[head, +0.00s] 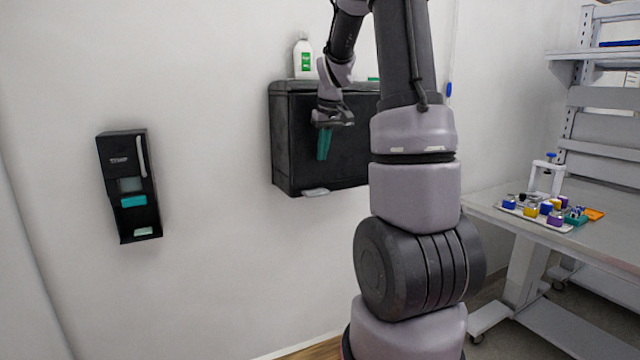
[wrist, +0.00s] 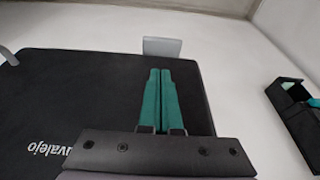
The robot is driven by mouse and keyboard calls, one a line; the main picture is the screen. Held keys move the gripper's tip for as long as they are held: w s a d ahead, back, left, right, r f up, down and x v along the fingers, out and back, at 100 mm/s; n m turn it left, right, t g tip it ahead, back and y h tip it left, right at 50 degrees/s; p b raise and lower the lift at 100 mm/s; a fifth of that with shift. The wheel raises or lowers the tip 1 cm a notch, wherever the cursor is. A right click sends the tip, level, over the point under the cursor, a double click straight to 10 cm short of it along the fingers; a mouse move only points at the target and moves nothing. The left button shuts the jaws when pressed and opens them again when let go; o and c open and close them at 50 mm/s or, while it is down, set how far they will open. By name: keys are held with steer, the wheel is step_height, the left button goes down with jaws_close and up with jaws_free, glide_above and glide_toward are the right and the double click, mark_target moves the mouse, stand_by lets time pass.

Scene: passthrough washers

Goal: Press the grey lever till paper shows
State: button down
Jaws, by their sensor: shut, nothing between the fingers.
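A black wall-mounted dispenser (head: 290,150) hangs behind my arm, its right part hidden. Its dark front face (wrist: 80,95) with white lettering fills much of the wrist view. The grey lever (head: 314,192) sticks out at its lower edge; it also shows in the wrist view (wrist: 162,47), just beyond the fingertips. My gripper (head: 322,158) is shut and empty, its teal fingers pointing down in front of the dispenser, above the lever. In the wrist view the fingertips (wrist: 160,71) appear apart from the lever. The dispenser's underside is hidden.
A white bottle (head: 303,56) stands on the dispenser's top. A smaller black dispenser (head: 128,185) hangs on the wall at left. At right is a workbench (head: 500,213) with a tray of coloured items (head: 545,212). The wall below the dispenser is clear.

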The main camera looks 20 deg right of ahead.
mark_target(319, 192)
steer(key=x, duration=0.6)
steer(key=s+x, duration=0.1)
steer(key=x, duration=0.2)
steer(key=shift+f, duration=0.75)
steer(key=shift+f, duration=1.1)
steer(key=shift+r, duration=0.35)
steer(key=w+v, duration=0.1)
steer(key=v, duration=1.2)
steer(key=shift+r, duration=0.4)
